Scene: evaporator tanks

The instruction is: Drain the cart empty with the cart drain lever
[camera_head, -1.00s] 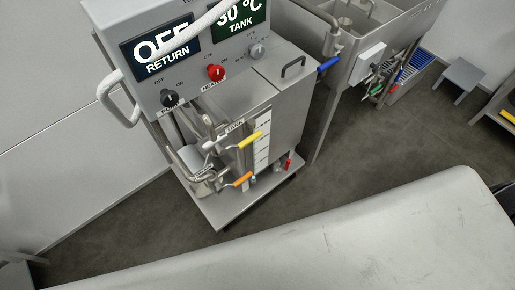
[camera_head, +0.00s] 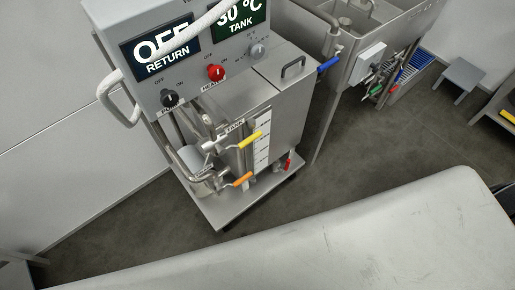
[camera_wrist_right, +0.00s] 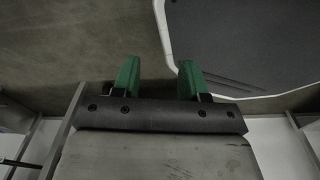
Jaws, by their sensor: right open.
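The steel cart (camera_head: 222,212) stands on the floor in the head view, with its control panel facing me. A red lever (camera_head: 289,161) sits low at its right side, near the base. A yellow lever (camera_head: 249,140) and an orange lever (camera_head: 242,179) stick out from the pipework at the front. I cannot read which lever is the drain. The panel shows OFF above RETURN and 30 °C above TANK. The level inside the cart tank is hidden. My right gripper (camera_wrist_right: 158,78) shows only in the right wrist view, open, with nothing between its green fingertips. My left gripper is not in view.
A larger steel tank (camera_head: 400,25) stands behind the cart at right, with a blue lever (camera_head: 328,64) between them. A grey stool (camera_head: 464,75) and a blue crate (camera_head: 409,68) are at back right. Floor right of the cart is open.

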